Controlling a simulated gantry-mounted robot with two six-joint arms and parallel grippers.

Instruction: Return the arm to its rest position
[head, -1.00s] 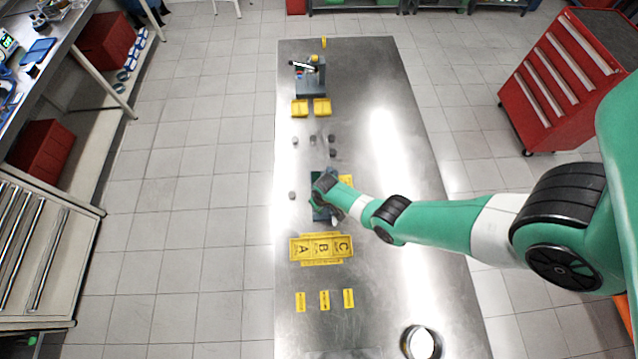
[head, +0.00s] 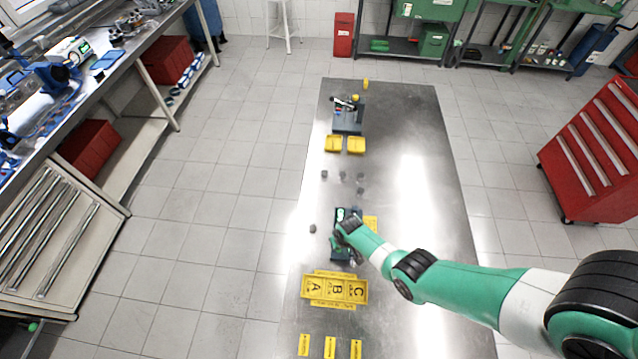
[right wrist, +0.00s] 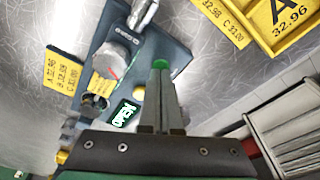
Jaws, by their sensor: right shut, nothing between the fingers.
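My right arm (head: 450,285) reaches in from the right over the steel table, its wrist above a dark blue-grey device. My right gripper (right wrist: 160,68) is shut and empty in the right wrist view. Its fingers are over or beside the device (right wrist: 165,60); I cannot tell if they touch it. In the head view the wrist partly hides the device and the right gripper's fingertips are not clear. My left gripper is not in view.
A yellow tray marked A, B, C (head: 312,302) lies in front of the device, with yellow labels (head: 330,346) nearer. Several small grey parts (head: 342,175), two yellow bins (head: 356,145) and another fixture (head: 347,118) stand farther back. The table's right side (head: 425,190) is clear.

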